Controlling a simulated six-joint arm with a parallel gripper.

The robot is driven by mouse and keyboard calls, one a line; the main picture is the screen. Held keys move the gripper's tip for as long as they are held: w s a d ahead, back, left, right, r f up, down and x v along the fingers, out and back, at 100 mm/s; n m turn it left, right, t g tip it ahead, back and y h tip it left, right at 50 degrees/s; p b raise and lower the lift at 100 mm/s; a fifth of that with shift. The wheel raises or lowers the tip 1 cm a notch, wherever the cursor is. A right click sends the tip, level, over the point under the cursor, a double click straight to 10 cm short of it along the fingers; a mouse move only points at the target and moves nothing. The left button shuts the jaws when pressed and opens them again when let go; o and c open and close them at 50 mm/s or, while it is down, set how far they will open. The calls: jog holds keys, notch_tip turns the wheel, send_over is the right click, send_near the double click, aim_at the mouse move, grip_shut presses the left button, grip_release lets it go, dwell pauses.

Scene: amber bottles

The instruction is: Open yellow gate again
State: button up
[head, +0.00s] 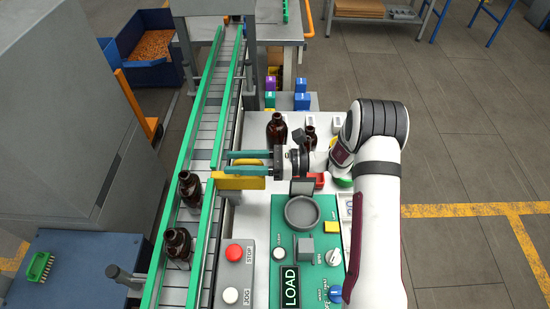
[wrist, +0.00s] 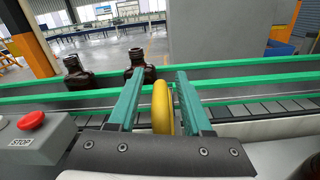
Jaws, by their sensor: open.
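The yellow gate (head: 238,183) is an upright plate at the conveyor's right green rail in the head view. Its left end meets the rail and the rest lies to the right, off the belt. My gripper (head: 228,163) is open, with its teal fingers reaching left at the gate. Two amber bottles, one nearer the gate (head: 190,190) and one farther down (head: 178,244), stand on the conveyor (head: 205,130).
A control box with a red STOP button (head: 234,252) stands close to the belt. A green panel (head: 290,240) with a grey round dish (head: 302,212) lies right of it. Two more amber bottles (head: 277,130) stand on the white table behind my gripper. A grey cabinet (head: 80,120) is left of the conveyor.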

jog(key=d, duration=1.5)
jog(key=shift+d, duration=0.25)
jog(key=s+a+r+n+g+h, duration=0.45)
jog(key=s+r+n+h, duration=0.4)
jog(key=s, duration=0.35)
jog(key=s+d+n+t+h, duration=0.2)
jog(key=s+n+h, duration=0.1)
jog(key=s, duration=0.4)
jog(key=s+d+n+t+h, duration=0.2)
jog(key=s+n+h, duration=0.1)
jog(key=s, duration=0.5)
jog(key=shift+d+f+t+h, duration=0.15)
jog(key=shift+t+h, duration=0.2)
jog(key=shift+h, duration=0.5)
